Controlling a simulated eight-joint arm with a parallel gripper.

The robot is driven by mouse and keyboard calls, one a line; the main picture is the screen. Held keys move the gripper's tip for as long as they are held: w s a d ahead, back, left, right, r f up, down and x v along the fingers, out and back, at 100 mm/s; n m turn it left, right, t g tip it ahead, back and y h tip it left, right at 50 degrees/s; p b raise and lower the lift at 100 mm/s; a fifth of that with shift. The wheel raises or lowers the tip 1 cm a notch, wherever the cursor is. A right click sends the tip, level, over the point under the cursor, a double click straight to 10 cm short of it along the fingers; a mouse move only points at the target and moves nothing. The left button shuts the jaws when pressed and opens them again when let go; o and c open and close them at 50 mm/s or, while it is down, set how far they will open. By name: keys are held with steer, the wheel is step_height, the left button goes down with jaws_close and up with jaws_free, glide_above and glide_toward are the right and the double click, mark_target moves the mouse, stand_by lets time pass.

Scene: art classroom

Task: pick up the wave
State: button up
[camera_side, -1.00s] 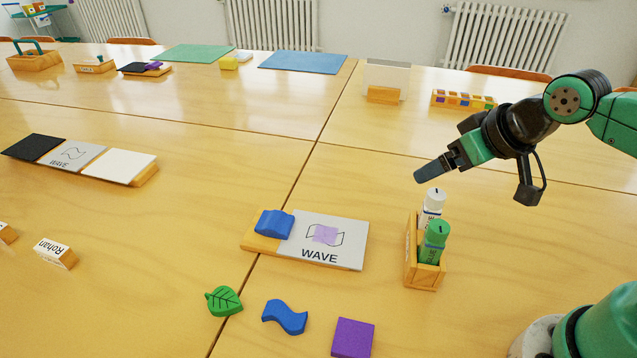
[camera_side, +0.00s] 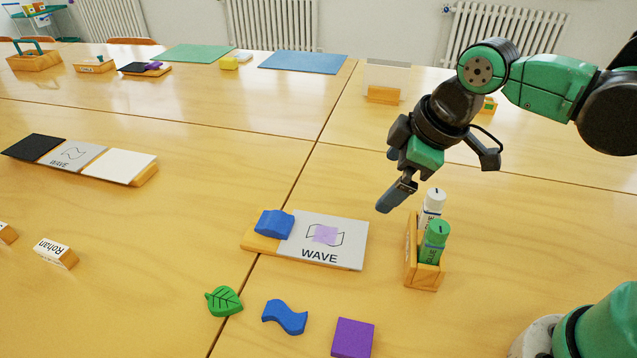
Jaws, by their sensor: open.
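The wave (camera_side: 285,317) is a blue wavy block lying flat on the table near the front. A green leaf block (camera_side: 224,301) lies to its left and a purple square block (camera_side: 352,338) to its right. Behind it, a wooden board with a grey card (camera_side: 337,245) shows a wave outline, a pale purple patch and the word WAVE; a blue block (camera_side: 274,224) sits on its left end. My gripper (camera_side: 384,207) is open and empty in the air, above and behind the wave to the right, clear of it. Its fingers overlap in this view.
A wooden holder (camera_side: 424,276) with a white and a green glue stick stands upright just below and right of my gripper. A Rohan name block (camera_side: 55,253) and a second card board (camera_side: 118,164) are at left. The table between the boards is clear.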

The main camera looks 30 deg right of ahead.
steer(key=a+f+n+g, duration=0.3)
steer(key=a+f+n, duration=0.1)
steer(key=a+n, duration=0.7)
steer(key=n+g+h, duration=0.1)
steer(key=n+g, duration=0.1)
steer(key=n, duration=0.5)
glide_above(287, 306)
step_height(287, 306, down, 4)
steer(key=shift+r, duration=0.1)
steer(key=shift+f, duration=2.8)
steer(key=c, duration=1.2)
steer(key=shift+o, duration=0.2)
